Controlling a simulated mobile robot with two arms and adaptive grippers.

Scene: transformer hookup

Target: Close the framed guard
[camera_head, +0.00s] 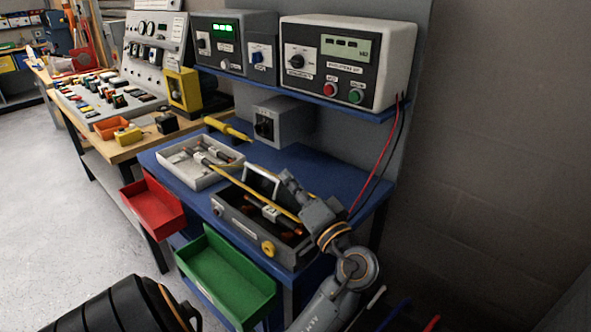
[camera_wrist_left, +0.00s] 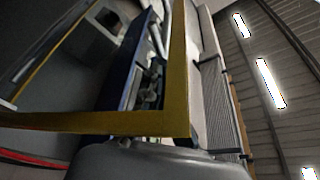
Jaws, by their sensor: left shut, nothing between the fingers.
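The framed guard (camera_head: 240,183) is a yellow frame above an open grey box (camera_head: 232,217) on the blue bench. It stands raised, with the box inside uncovered. In the left wrist view a corner of the yellow frame (camera_wrist_left: 182,118) is very close, crossing the picture. My left gripper (camera_head: 287,180) is shut and empty, beside the frame at the right of the box. I cannot tell whether it touches the frame. Dark parts with orange-brown ends lie inside the box. My right gripper is not in view.
A white tray (camera_head: 178,173) with parts stands left of the box. Open red (camera_head: 150,207) and green (camera_head: 222,276) drawers stick out in front of the bench. Instruments (camera_head: 345,92) stand on the shelf above. Red and black cables hang at the right.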

